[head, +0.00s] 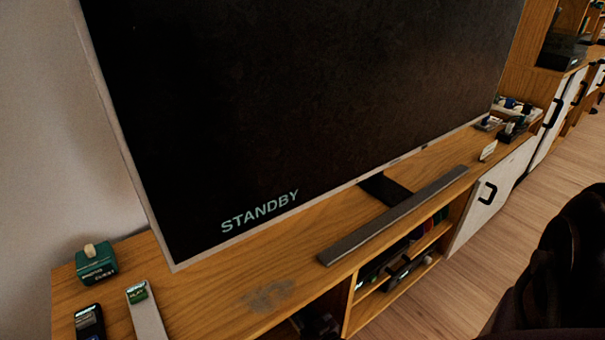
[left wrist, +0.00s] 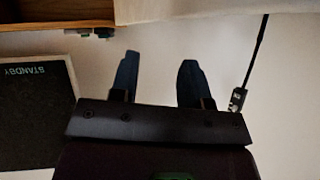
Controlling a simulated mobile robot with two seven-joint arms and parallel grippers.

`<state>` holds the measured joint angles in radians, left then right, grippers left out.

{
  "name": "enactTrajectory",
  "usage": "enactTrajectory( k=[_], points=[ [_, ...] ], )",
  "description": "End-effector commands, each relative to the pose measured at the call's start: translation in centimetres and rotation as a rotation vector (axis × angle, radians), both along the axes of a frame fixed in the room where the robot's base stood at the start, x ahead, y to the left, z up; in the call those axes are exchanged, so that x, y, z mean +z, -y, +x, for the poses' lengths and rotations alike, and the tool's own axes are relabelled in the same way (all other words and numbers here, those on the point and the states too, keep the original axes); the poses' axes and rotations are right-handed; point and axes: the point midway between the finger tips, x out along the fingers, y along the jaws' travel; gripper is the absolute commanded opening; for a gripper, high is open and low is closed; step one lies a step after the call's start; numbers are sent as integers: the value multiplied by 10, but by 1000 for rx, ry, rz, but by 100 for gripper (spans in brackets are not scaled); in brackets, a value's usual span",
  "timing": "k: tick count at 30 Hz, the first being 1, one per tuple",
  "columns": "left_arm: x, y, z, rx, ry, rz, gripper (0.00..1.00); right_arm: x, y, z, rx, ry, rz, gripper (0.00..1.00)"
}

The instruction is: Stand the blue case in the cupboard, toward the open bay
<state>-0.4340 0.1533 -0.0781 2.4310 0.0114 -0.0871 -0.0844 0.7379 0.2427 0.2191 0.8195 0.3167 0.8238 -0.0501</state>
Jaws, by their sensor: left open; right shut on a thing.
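I cannot make out the blue case in either view. The cupboard (head: 500,185) has a white door with a black handle, closed as seen, right of the screen in the head view. To its left, an open shelved bay (head: 425,240) holds several dark items. My right gripper (head: 575,270) is a dark shape at the lower right, over the floor. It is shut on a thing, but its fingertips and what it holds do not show. My left gripper (left wrist: 158,75) is open, with nothing between its two dark fingers in the left wrist view.
A large screen reading STANDBY (head: 300,110) stands on the wooden unit, with a grey soundbar (head: 390,215) before it. A green box (head: 97,263) and a remote (head: 146,310) lie at left. A thin dark rod (left wrist: 257,55) is right of my left fingers. Floor (head: 430,300) in front looks clear.

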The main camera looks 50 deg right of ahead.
Motion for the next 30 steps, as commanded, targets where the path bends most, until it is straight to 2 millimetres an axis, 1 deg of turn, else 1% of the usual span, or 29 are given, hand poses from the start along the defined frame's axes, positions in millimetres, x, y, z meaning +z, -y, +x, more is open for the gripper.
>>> enactTrajectory(
  k=[1, 4, 10, 15, 18, 19, 21, 24, 30],
  points=[
    [-5, -1, -2, 5, 3, -5, 43, -15, 0, -5, 0, -12, 0, 0],
    [-3, -3, -2, 14, 34, -14, 43, -25, 0, -5, 0, -12, 0, 0],
    [2, -4, 0, 18, 64, -20, 43, -26, 0, -2, 0, -3, 0, 0],
    [2, -4, 1, 18, 65, -21, 43, -25, 0, -1, 0, -2, 0, 0],
    [2, -4, 1, 18, 65, -21, 43, -28, 0, -1, 0, -3, 1, 0],
    [2, -4, 1, 18, 65, -21, 43, -28, 0, -1, 0, -3, 0, 22],
    [2, -4, 1, 18, 65, -21, 43, -28, 0, -1, 0, -3, 1, 33],
    [2, -4, 1, 18, 65, -21, 43, -28, 0, -1, 0, -3, 1, 46],
    [2, -4, 1, 18, 65, -21, 43, -28, 0, -2, 0, -3, 1, 46]
  ],
)
